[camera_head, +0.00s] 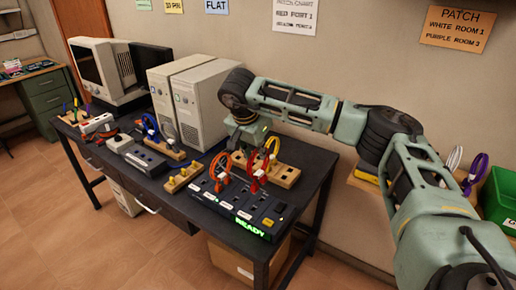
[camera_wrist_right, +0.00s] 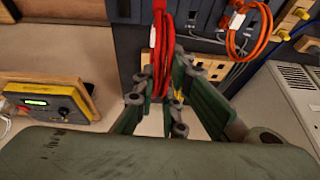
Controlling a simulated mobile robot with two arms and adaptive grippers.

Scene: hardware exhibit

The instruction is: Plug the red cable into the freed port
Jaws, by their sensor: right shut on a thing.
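The red cable (camera_head: 257,172) is a coiled loop standing over the front of the black port panel (camera_head: 232,209), which has a glowing green READY sign. My right gripper (camera_head: 246,146) reaches over the table from the right, just behind the loop. In the right wrist view the fingers (camera_wrist_right: 160,101) are shut around the red cable (camera_wrist_right: 158,45). Its plug end is hard to see, and I cannot tell whether it sits in a port. An orange cable (camera_head: 222,162) is in the panel left of the red one. My left gripper is not in view.
A wooden rack (camera_head: 284,176) with a yellow cable (camera_head: 272,147) stands behind the panel. A small wooden block with yellow plugs (camera_head: 184,177) is left of it. Two computer towers (camera_head: 195,102) stand at the back. A green bin (camera_head: 499,195) is far right.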

